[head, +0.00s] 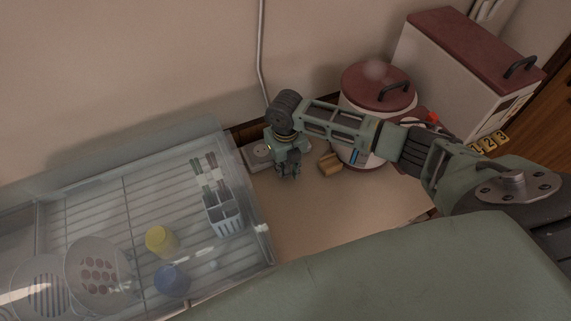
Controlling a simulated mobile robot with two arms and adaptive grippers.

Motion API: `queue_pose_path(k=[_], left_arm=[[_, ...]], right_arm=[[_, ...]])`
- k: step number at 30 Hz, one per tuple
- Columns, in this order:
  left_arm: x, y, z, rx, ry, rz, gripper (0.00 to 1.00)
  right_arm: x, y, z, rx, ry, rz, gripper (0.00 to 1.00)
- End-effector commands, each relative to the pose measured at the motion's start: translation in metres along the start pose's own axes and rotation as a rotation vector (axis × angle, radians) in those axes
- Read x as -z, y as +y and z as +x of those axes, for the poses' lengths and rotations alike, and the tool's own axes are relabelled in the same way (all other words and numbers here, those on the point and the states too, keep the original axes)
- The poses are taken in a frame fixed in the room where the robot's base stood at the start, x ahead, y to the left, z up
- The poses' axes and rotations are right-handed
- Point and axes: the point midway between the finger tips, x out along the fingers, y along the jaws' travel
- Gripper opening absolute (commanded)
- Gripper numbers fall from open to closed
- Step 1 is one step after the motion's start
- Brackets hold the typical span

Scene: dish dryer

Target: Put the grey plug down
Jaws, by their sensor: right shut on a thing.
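My right gripper (288,168) reaches in from the right and points down over the back of the beige counter, between the dish dryer and the rice cooker. It is shut on the grey plug, which is small and mostly hidden by the dark fingers, so its outline is hard to make out. A pale wall socket strip (257,153) is just left of and behind the gripper, partly covered by it. I cannot tell whether the plug touches the counter. My left gripper is not in view.
A clear-walled dish dryer (130,195) fills the left, holding a yellow cup (160,240), a blue cup (172,281) and bowls. A tan block (330,163) and a red-lidded rice cooker (355,100) stand right of the gripper. The counter (305,220) in front is clear.

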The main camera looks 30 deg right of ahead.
Motion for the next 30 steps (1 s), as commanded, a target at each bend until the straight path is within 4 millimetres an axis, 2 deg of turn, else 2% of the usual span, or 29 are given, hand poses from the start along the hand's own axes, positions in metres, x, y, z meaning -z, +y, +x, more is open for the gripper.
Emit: queue_pose_path(k=[21, 22, 28, 30], left_arm=[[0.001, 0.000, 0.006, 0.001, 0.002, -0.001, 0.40], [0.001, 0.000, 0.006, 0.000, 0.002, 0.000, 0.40], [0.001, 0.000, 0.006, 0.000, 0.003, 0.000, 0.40], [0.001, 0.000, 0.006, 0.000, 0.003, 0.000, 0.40]], right_arm=[[0.000, 0.000, 0.012, 0.000, 0.000, -0.001, 0.00], [0.000, 0.000, 0.012, 0.000, 0.000, -0.001, 0.20], [0.000, 0.000, 0.012, 0.000, 0.000, -0.001, 0.38], [0.000, 0.000, 0.012, 0.000, 0.000, -0.001, 0.38]])
